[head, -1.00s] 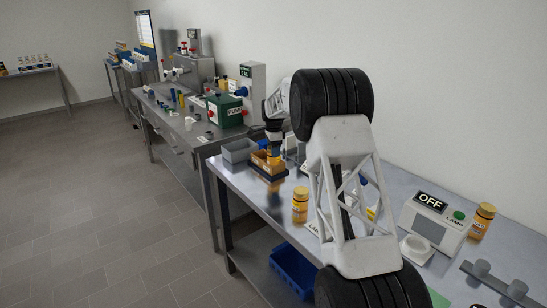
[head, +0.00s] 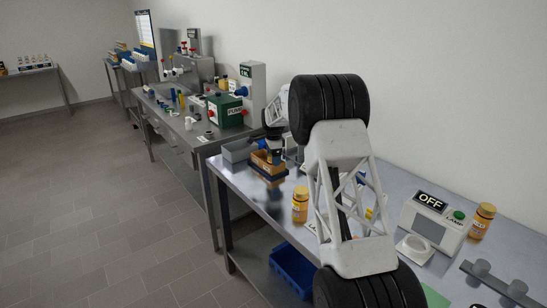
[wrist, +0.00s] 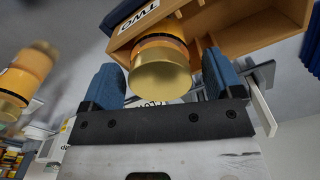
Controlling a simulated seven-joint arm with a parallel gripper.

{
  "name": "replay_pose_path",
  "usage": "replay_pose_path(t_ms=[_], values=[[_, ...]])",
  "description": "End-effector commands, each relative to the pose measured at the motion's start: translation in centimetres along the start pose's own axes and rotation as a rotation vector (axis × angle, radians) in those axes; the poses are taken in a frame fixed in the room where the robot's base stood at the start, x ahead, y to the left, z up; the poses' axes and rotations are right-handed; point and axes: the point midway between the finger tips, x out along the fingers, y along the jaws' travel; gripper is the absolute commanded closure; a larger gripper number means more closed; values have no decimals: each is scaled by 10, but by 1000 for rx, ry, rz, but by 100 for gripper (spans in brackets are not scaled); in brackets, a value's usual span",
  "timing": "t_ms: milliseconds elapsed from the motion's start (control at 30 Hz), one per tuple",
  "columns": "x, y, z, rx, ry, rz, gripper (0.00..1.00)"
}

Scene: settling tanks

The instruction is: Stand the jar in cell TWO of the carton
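The orange-tan carton (head: 262,160) sits on the bench's far left end. In the wrist view the carton (wrist: 235,32) shows its dividers and a label reading TWO. The amber jar with a gold lid (wrist: 160,80) sits partly inside the carton, by the cell labelled TWO, lid toward the camera. My gripper (wrist: 163,80) has its blue fingers on either side of the lid, apparently spread, with a narrow gap at the left. On the right the finger lies close to the lid; contact is unclear. In the head view my gripper (head: 277,150) is small above the carton.
Another amber jar (head: 300,204) stands on the bench, near my arm. A lamp box reading OFF (head: 431,222) and another amber jar (head: 482,221) stand to the right. A grey bin (head: 237,151) is beside the carton. A blue crate (head: 292,268) is below the bench.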

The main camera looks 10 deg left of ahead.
Motion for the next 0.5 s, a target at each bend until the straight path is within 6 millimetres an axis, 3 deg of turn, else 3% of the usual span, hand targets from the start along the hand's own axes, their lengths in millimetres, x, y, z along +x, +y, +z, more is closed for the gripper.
replay_pose_path(t_ms=[500], values=[[-8,0,0,0,0,0,12]])
